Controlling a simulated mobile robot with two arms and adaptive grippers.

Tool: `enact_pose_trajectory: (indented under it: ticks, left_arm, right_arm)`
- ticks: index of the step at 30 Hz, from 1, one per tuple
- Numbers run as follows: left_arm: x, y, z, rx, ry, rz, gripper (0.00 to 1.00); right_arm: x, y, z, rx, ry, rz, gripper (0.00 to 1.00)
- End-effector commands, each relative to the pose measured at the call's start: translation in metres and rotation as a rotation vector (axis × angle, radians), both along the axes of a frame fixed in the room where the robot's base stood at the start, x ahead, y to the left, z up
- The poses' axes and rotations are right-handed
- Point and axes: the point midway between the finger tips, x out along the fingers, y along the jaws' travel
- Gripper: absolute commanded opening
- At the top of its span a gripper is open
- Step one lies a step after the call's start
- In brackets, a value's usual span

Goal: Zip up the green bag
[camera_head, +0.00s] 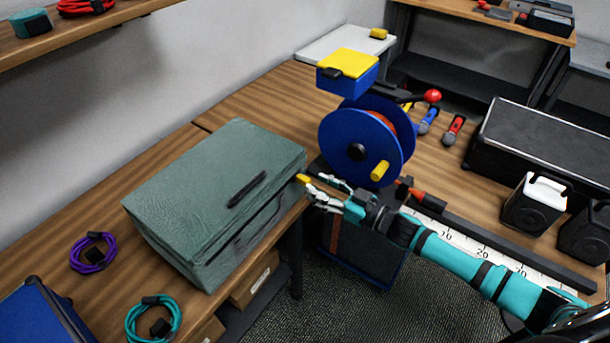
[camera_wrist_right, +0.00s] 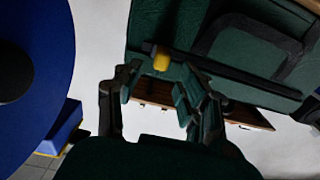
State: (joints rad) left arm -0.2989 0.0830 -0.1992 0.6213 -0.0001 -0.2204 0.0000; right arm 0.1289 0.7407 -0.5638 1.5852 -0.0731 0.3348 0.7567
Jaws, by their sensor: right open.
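The green bag (camera_head: 205,185) lies on the wooden table, with a dark handle on its side and a short dark strip on top. A small yellow tab (camera_head: 303,178) sticks out at its right-hand corner. In the right wrist view, the green bag (camera_wrist_right: 175,25) fills the upper right. There the yellow tab (camera_wrist_right: 161,60) sits at the end of a dark bar along the bag. My right gripper (camera_head: 316,188) is open beside that corner. In the right wrist view, my right gripper's fingers (camera_wrist_right: 158,80) stand either side of the tab, apart from it. My left gripper is not in view.
A blue cable reel (camera_head: 345,135) stands close behind my right gripper, with a blue and yellow box (camera_head: 348,72) above it. Purple (camera_head: 92,255) and teal (camera_head: 135,322) cable coils lie left of the bag. A black case (camera_head: 540,145) is at the right.

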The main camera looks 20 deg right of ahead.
Motion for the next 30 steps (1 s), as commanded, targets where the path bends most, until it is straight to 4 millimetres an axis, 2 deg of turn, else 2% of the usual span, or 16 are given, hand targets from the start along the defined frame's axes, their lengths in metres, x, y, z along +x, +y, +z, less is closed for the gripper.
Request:
enact_pose_trajectory:
  ticks: [3, 9, 20, 30]
  left_arm:
    - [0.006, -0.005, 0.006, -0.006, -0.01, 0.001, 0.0]
    - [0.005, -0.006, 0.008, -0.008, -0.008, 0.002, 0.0]
    - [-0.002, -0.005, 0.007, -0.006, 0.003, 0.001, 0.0]
    - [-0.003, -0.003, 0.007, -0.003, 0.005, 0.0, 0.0]
  right_arm:
    - [0.018, 0.014, 0.003, 0.002, -0.002, 0.0, 0.4]
    - [0.035, 0.027, 0.001, 0.001, -0.001, -0.001, 0.4]
    - [0.039, 0.03, -0.001, -0.001, 0.001, -0.001, 0.4]
    - [0.039, 0.03, -0.001, -0.001, 0.001, -0.001, 0.0]
